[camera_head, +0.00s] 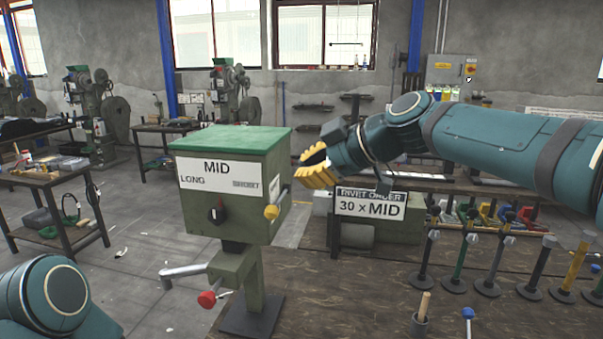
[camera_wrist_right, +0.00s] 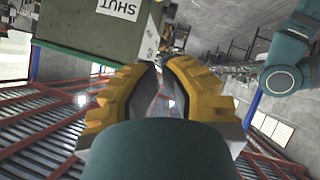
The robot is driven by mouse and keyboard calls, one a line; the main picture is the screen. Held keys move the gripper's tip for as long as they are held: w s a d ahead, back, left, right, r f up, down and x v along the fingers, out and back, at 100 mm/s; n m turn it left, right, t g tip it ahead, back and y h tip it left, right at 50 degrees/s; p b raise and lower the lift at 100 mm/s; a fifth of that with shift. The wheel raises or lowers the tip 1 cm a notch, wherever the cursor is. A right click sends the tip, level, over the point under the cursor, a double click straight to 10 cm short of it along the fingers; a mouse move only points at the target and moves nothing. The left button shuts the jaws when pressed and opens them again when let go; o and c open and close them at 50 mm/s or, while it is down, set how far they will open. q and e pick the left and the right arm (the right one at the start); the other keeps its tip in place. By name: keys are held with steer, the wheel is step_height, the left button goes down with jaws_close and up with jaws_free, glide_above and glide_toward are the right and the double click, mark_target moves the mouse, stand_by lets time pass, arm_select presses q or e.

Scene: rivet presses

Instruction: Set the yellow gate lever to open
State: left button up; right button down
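The green press box (camera_head: 215,190) stands on a post on the bench, its front labelled LONG, MID and SHORT. The yellow gate lever (camera_head: 271,212) is on its right side, with a round knob at the lower front end and a short stem slanting up and back. My right gripper (camera_head: 306,170) is just right of the box, above and right of the knob, apart from it. In the right wrist view the box (camera_wrist_right: 85,25) shows an upside-down SHUT label. The yellow fingers (camera_wrist_right: 160,88) are spread with nothing between them. The lever cannot be made out there. My left gripper is out of view.
A black selector knob (camera_head: 217,214) is on the box front; a crank with a red knob (camera_head: 207,299) is below. A sign (camera_head: 370,205) reads RIVET ORDER 30 x MID.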

glide_above(275, 210)
steer(key=s, duration=0.2)
step_height(275, 210, down, 4)
steer(key=shift+w+f, duration=0.3)
steer(key=shift+f, duration=0.35)
steer(key=shift+w+f, duration=0.35)
steer(key=shift+f, duration=0.3)
steer(key=shift+w+f, duration=0.3)
steer(key=shift+f, duration=0.35)
